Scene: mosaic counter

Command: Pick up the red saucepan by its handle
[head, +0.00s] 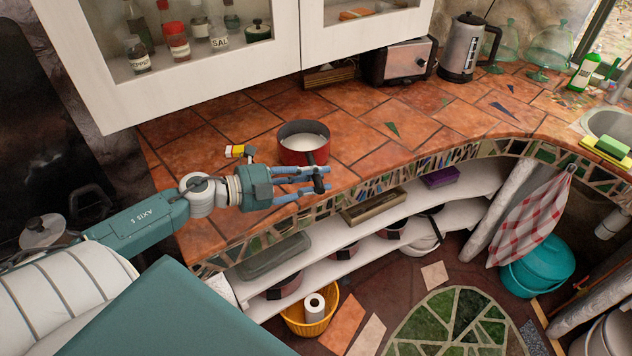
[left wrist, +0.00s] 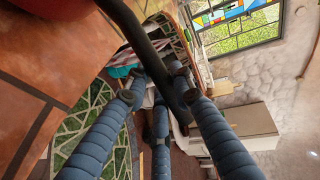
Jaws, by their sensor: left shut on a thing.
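The red saucepan (head: 303,157) is at the front part of the tiled counter, upright, with a pale inside. I cannot tell whether its base touches the tiles. Its dark handle (head: 318,184) points towards the counter's front edge. My left gripper (head: 325,179) is shut on the handle, its blue fingers on either side of it. In the left wrist view the black handle (left wrist: 145,50) runs down between the fingers, and a piece of the red pan shows at the top left. My right gripper is not in view.
A small yellow and white item (head: 238,151) lies left of the pan. A toaster (head: 400,60) and kettle (head: 464,48) stand at the back. A white wall cabinet (head: 200,75) hangs above the counter. The tiles right of the pan are clear.

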